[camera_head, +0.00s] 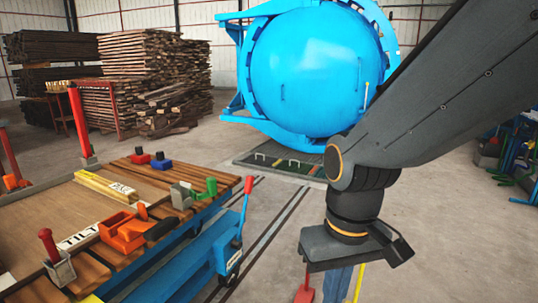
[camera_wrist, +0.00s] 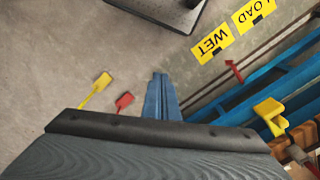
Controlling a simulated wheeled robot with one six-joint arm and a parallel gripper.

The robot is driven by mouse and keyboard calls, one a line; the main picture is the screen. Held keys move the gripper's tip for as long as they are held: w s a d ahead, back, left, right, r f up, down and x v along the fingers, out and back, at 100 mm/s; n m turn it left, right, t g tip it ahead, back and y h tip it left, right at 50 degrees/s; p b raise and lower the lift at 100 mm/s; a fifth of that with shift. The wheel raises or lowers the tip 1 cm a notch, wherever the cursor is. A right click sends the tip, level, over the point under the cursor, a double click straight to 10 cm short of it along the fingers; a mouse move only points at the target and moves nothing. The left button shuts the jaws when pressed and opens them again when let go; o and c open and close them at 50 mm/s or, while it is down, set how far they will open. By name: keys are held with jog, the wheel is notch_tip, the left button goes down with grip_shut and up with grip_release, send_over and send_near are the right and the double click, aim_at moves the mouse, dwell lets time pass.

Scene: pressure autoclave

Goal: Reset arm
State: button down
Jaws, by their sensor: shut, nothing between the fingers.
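My gripper (camera_head: 338,288) hangs from my dark arm at the lower right of the head view, with its fingers pointing down. In the wrist view its blue-grey fingers (camera_wrist: 160,95) are together, with nothing held between them. It is in the open air over the concrete floor, apart from the bench. The big blue autoclave (camera_head: 305,70) stands behind and above it, its round door facing me and looking closed. My arm hides part of the autoclave's right side.
A wooden-topped bench (camera_head: 105,265) with levers and an orange clamp (camera_head: 125,232) stands at left. A red-handled lever (camera_head: 245,210) rises at its right end. Red (camera_wrist: 124,101) and yellow paddles (camera_wrist: 103,81) lie near my fingers in the wrist view. Floor (camera_head: 270,255) beside the rails is clear.

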jog(key=d+r+m+p, duration=0.2)
jog(key=d+r+p, duration=0.6)
jog(key=p, duration=0.7)
jog(key=shift+s+d+r+m, duration=0.3)
jog(key=shift+s+r+m, duration=0.1)
jog(key=shift+r, duration=0.5)
